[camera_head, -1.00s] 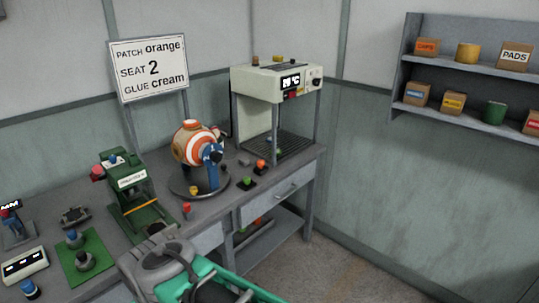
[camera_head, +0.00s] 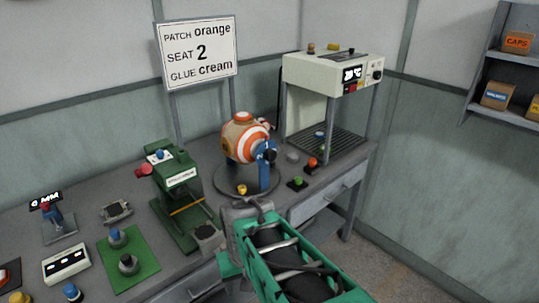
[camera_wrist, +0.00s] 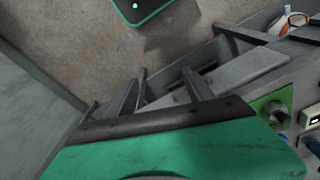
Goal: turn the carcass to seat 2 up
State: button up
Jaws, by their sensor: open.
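The carcass (camera_head: 240,136) is an orange, white and tan ball held in a blue stand on a round dark base (camera_head: 231,187) on the bench. My fingertips are hidden in the head view.
A green press (camera_head: 183,190) stands left of the carcass, and a white-topped machine (camera_head: 335,75) stands to the right. A green mat (camera_head: 128,262) with knobbed tools lies at the front left. Red and green buttons (camera_head: 298,183) sit at the bench's right edge. Floor is open at the lower right.

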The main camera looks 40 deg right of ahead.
jog(key=s+d+f+m+g+y, duration=0.1)
jog(key=s+d+f+m+y, duration=0.2)
jog(key=d+f, duration=0.65)
jog(key=n+t+h, duration=0.2)
jog(key=n+t, duration=0.5)
jog(key=t, duration=1.1)
send_near(273, 156)
jog(key=w, duration=0.2)
jog(key=w+p, duration=0.1)
jog(key=w, duration=0.6)
jog(key=shift+w+a+r, duration=0.1)
jog(key=shift+r, duration=0.05)
jog(key=shift+w, duration=0.3)
